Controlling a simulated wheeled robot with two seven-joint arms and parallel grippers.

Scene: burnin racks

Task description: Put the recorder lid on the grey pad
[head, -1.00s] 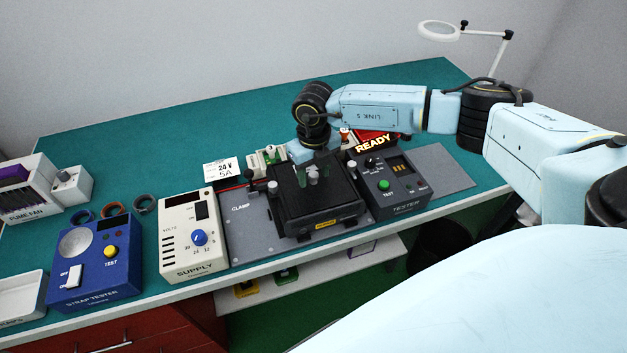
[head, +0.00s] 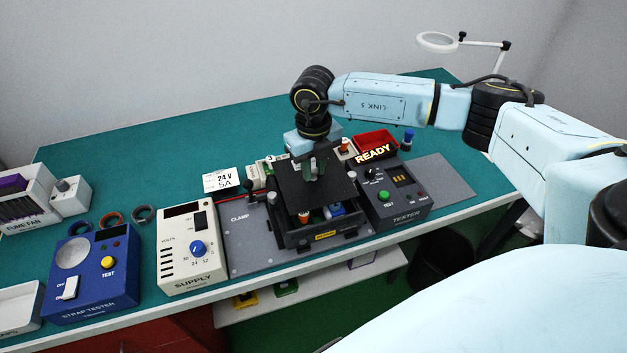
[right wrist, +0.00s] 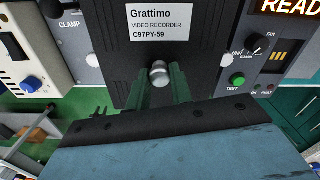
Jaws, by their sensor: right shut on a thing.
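The recorder lid (head: 318,191) is a flat black plate, held raised above the open black recorder (head: 322,235). My right gripper (head: 312,169) is shut on the lid's small silver knob from above. In the right wrist view the gripper (right wrist: 160,88) has its green fingers either side of the knob. The lid (right wrist: 205,60) there carries a white label reading Grattimo video recorder. Orange and blue parts show inside the recorder below the lid's front edge. The grey pad (head: 446,176) lies bare on the bench, right of the tester. My left gripper is out of view.
The tester (head: 399,211) stands between recorder and pad. A lit READY sign (head: 376,152), a red bin (head: 372,141) and a blue-topped item (head: 408,139) are behind it. The cream supply (head: 190,267) stands left of the recorder's clamp plate (head: 244,238).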

